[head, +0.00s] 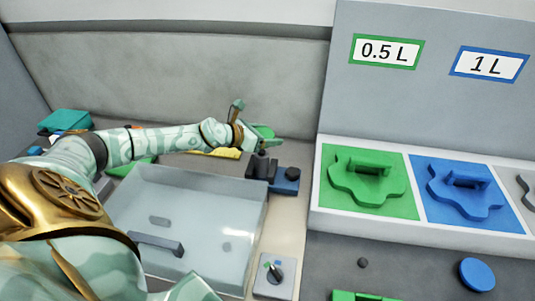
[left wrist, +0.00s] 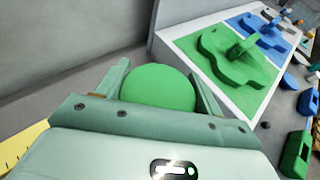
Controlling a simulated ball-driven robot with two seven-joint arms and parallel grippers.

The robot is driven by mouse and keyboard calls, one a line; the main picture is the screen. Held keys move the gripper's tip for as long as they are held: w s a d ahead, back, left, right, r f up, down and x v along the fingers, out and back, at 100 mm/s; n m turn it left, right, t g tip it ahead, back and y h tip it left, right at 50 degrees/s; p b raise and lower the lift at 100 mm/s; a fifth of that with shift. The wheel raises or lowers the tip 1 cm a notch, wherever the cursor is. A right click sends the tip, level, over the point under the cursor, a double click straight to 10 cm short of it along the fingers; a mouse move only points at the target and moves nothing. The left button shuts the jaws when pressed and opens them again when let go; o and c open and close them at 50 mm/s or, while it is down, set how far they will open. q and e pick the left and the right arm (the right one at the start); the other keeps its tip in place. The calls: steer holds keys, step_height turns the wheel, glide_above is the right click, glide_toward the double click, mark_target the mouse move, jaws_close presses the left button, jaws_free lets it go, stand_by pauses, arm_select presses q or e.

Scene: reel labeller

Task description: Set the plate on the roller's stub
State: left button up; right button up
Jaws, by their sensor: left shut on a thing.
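My left gripper (head: 258,137) is shut on a green round plate (head: 265,131). In the left wrist view the plate (left wrist: 158,88) sits between the two fingers of the left gripper (left wrist: 160,80), its flat face towards the camera. In the head view the plate is held over a dark upright post (head: 261,164), which looks like the roller's stub. The post stands on a small dark and blue device (head: 286,181). The plate looks apart from the post, but I cannot tell the exact gap. The plate's underside is hidden. My right gripper is not in view.
A clear-lidded box (head: 195,215) with a dark handle stands in front of my left arm. A sloped panel on the right holds a green holder (head: 368,180) and a blue holder (head: 465,187). A blue disc (head: 477,274) lies at the lower right. A knob (head: 274,272) is near the front.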

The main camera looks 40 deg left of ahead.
mark_target(266, 152)
arm_select(q)
steer(key=shift+w+a+f, duration=0.2)
steer(key=shift+w+f, duration=0.05)
steer(key=shift+f, duration=0.1)
steer(key=f, duration=0.1)
steer(key=f+b, duration=0.2)
steer(key=shift+w+a+f, duration=0.15)
steer(key=shift+a+f, duration=0.1)
steer(key=shift+f, duration=0.05)
steer(key=shift+r, duration=0.15)
steer(key=shift+f+b, duration=0.45)
steer(key=shift+f, duration=0.2)
steer(key=o, duration=1)
